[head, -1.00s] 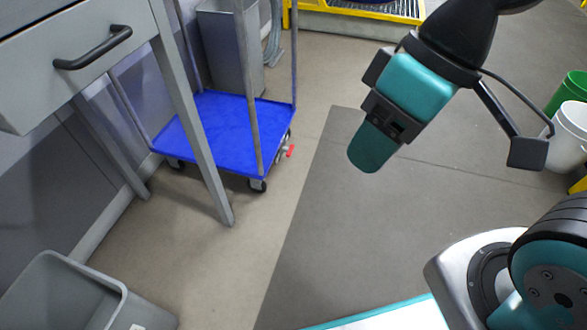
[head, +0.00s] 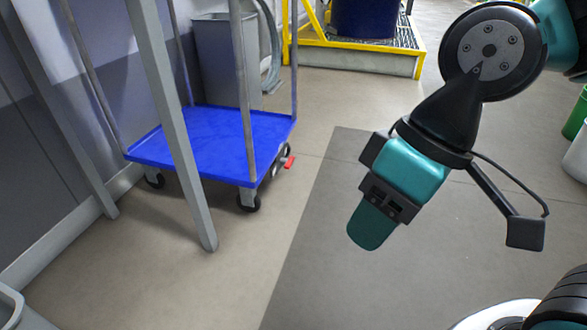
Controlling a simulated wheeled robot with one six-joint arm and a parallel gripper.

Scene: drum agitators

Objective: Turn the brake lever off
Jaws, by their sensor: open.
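A small red brake lever (head: 289,162) sits low at the right side of a blue platform cart (head: 215,143), by a caster near its front right corner. The lever looks roughly level and points right. My gripper (head: 372,226) hangs over the grey mat, right of the lever and apart from it. It is empty. Only one teal finger shows clearly, so the gap between the fingers is hidden from this side.
A grey table leg (head: 172,125) stands in front of the cart's left part. A grey bin (head: 226,60) stands behind the cart. A yellow-framed pallet (head: 355,55) with a dark blue drum (head: 364,16) is at the back. The grey mat (head: 310,265) is clear.

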